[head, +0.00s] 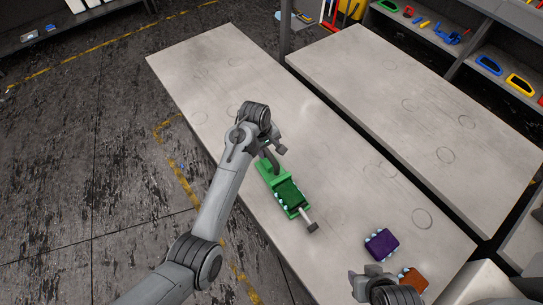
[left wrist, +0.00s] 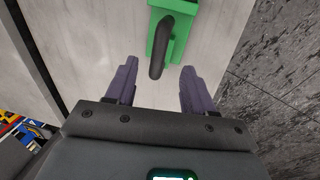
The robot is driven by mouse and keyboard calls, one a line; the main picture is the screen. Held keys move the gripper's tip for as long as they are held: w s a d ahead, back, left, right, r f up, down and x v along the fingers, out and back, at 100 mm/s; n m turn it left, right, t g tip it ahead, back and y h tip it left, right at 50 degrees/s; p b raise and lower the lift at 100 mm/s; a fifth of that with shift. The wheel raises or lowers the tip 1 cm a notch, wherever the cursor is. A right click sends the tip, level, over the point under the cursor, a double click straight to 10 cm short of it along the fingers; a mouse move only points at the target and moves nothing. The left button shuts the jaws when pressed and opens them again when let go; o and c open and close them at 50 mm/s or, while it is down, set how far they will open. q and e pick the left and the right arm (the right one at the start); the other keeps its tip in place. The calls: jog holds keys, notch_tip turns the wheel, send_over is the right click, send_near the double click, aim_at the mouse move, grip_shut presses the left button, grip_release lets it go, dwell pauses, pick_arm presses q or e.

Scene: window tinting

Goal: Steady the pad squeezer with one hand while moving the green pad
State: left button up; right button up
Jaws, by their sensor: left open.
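The green pad squeezer (head: 265,168) lies on the near table, with a curved black handle (head: 272,161) at its far end and a light rod with a dark end (head: 311,224) at its near end. A dark green pad (head: 288,192) sits in its tray. My left gripper (left wrist: 155,72) is open and empty. In the left wrist view the squeezer (left wrist: 177,32) is ahead, and the end of its black handle (left wrist: 170,40) shows between the fingertips; contact cannot be told. My right arm's wrist (head: 392,290) shows at the bottom of the head view; its fingertips are not clear.
A purple pad (head: 382,243) and an orange pad (head: 414,280) lie on the near table (head: 200,70) at the lower right, close to my right arm. A second table (head: 400,90) stands beyond a narrow gap. Shelves with tools are at the upper right.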

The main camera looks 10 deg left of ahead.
aim_at(272, 159)
pick_arm(q)
jog(key=f, duration=0.3)
jog(key=w+d+f, duration=0.1)
jog(key=f, duration=0.6)
jog(key=shift+w+d+f, duration=0.15)
jog(key=shift+d+f, duration=0.05)
jog(key=shift+d, duration=0.1)
grip_shut()
dwell(0.9)
